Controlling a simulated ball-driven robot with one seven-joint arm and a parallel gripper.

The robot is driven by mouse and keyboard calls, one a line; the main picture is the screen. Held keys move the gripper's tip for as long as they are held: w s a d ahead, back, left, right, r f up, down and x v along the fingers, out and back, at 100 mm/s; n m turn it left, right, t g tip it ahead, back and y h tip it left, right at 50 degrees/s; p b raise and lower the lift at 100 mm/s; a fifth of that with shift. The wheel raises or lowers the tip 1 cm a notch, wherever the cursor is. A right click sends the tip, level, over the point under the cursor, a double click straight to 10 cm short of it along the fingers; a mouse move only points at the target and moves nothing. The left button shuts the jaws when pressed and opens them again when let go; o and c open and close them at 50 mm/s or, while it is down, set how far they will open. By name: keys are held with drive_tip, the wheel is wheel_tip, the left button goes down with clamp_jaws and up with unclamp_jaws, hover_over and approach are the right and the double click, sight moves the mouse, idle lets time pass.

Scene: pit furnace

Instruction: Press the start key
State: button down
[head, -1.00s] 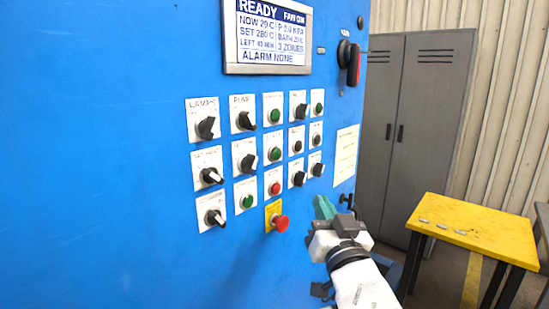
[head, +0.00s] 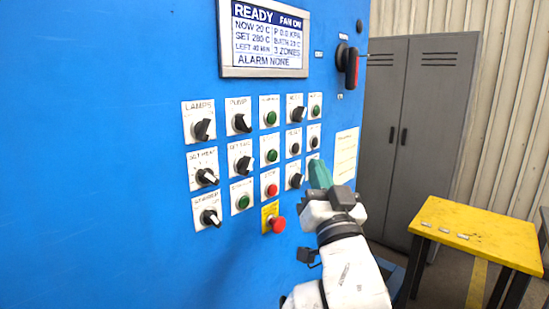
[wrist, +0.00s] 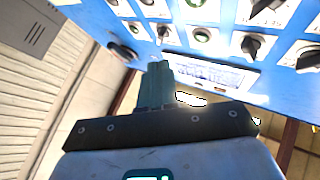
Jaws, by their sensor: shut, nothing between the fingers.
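The blue control panel (head: 110,150) carries rows of labelled keys and knobs. Green buttons show at the top of the third column (head: 271,118), below it (head: 271,156), at the lower left (head: 243,202) and at the upper right (head: 315,111). A red button (head: 271,190) sits among them. The label text is mostly too blurred to tell which key is start. My gripper (head: 318,174) is shut and empty, its teal fingers in front of the panel's lower right keys, partly hiding one. The wrist view shows the fingers (wrist: 158,82) pointing toward the panel; contact cannot be told.
A red mushroom button (head: 278,225) on a yellow plate juts out below the keys. The display (head: 266,38) reads READY, FAN ON, ALARM NONE. A red-and-black rotary handle (head: 350,66) sticks out at upper right. A grey cabinet (head: 440,130) and yellow table (head: 475,232) stand to the right.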

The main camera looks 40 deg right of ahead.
sight(273, 156)
drive_tip(key=w+b, duration=0.2)
drive_tip(key=w, duration=0.5)
drive_tip(key=shift+a, duration=0.15)
drive_tip(key=shift+w, duration=0.1)
drive_tip(key=shift+w+b, duration=0.15)
drive_tip(key=shift+b, duration=0.2)
idle(1.5)
drive_tip(key=shift+w, duration=0.25)
drive_tip(key=shift+w+b, duration=0.4)
drive_tip(key=shift+b, duration=0.05)
idle(0.6)
drive_tip(key=shift+s, duration=0.85)
drive_tip(key=shift+s, duration=0.1)
